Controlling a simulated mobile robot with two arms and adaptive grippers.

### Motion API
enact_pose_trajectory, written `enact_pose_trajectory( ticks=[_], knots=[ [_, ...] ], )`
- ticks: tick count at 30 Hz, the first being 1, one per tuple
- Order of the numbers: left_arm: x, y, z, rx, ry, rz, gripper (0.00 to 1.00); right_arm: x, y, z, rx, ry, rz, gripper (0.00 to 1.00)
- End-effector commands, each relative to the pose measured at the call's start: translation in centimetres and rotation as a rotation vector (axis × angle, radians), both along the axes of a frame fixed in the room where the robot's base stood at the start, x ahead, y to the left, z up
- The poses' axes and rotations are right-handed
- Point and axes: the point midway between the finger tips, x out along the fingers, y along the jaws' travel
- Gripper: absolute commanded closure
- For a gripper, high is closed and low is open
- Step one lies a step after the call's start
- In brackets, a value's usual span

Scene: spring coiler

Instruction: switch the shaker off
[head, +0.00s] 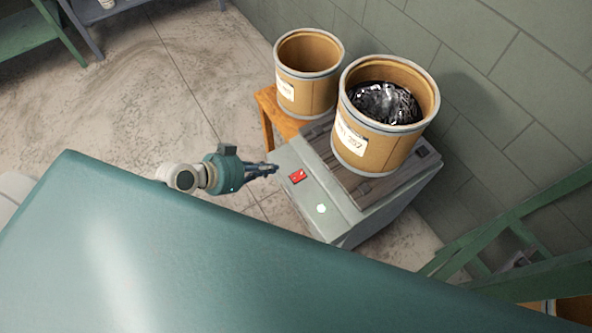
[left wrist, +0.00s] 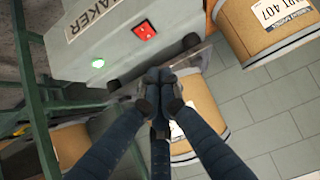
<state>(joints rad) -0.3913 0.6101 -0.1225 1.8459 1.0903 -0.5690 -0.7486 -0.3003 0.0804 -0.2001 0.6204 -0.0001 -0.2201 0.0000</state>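The shaker (head: 313,192) is a grey box with a sloped front panel. A red rocker switch (head: 297,176) sits on that panel, and a round green lamp (head: 321,208) glows near it. In the left wrist view the red switch (left wrist: 144,30), the lit green lamp (left wrist: 98,63) and part of a label ending in "AKER" show. My left gripper (head: 274,168) is just left of the switch, seemingly apart from it. In the wrist view its fingertips (left wrist: 160,84) meet with nothing visible between them. My right gripper is in neither view.
A cardboard drum (head: 365,150) with dark shiny contents stands on the shaker's slatted top. An empty-looking drum (head: 315,97) stands behind it on a wooden stand (head: 268,112). A block wall closes the back. Green framing (head: 520,220) stands at right; open floor (head: 150,100) lies left.

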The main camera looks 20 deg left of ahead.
Motion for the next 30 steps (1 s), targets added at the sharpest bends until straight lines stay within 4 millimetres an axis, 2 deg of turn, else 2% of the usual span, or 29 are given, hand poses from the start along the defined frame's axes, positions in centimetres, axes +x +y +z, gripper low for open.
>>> enact_pose_trajectory(
  ticks=[4, 16, 20, 30],
  knots=[
    [0.0, -0.6, 0.9, -0.007, -0.012, -0.020, 1.00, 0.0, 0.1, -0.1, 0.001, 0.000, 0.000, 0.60],
    [0.8, -0.9, 0.3, -0.008, -0.014, -0.014, 1.00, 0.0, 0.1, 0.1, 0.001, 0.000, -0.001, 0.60],
    [2.1, -2.1, -0.8, -0.013, -0.013, -0.014, 1.00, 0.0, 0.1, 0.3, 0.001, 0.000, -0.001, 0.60],
    [6.5, -5.5, -5.3, -0.011, -0.012, -0.014, 1.00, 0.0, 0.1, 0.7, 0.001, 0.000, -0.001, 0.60]
  ],
)
